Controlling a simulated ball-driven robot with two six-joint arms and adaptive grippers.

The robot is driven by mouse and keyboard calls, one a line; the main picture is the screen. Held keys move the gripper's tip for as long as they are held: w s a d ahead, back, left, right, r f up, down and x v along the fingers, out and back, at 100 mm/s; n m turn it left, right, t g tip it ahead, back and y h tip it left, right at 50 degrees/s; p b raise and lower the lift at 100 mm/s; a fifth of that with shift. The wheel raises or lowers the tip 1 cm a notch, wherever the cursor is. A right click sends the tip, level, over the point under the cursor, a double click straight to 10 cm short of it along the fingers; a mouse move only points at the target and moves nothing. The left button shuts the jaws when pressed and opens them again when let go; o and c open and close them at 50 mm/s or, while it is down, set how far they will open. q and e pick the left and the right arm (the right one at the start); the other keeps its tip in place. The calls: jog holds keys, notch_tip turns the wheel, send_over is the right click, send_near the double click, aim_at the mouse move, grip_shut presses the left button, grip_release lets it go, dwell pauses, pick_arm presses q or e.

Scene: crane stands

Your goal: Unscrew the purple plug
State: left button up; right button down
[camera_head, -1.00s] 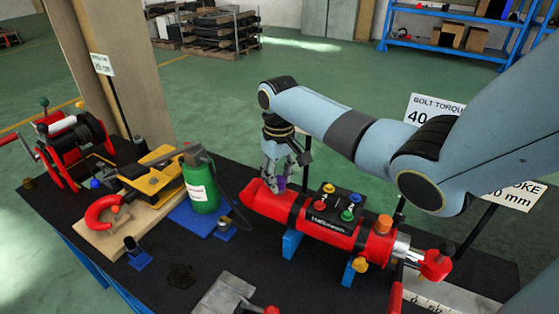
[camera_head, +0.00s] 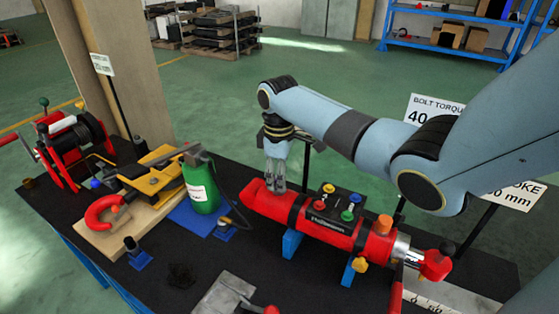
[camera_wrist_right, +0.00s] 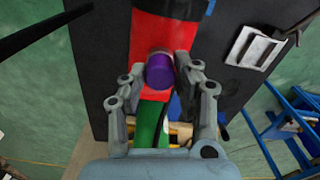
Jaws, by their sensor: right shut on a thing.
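The purple plug (camera_wrist_right: 160,72) sits at the red cylinder's end region in the right wrist view, between the two fingers. My right gripper (camera_wrist_right: 160,78) is shut on it from above. In the head view my right gripper (camera_head: 276,184) points straight down onto the left part of the long red cylinder (camera_head: 322,229), and its fingers hide the plug. I cannot tell whether the plug is still seated in the cylinder. My left gripper is not in view.
A black block with coloured caps (camera_head: 336,207) sits on the cylinder close to my right gripper. A green bottle (camera_head: 202,184) with a hose stands to the left. A red winch (camera_head: 75,148) is further left. Sign boards (camera_head: 432,110) stand behind the bench.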

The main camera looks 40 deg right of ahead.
jog(key=shift+w+r, duration=0.15)
jog(key=n, duration=0.5)
jog(key=n, duration=0.5)
jog(key=c, duration=0.9)
grip_release()
jog(key=shift+c, duration=0.8)
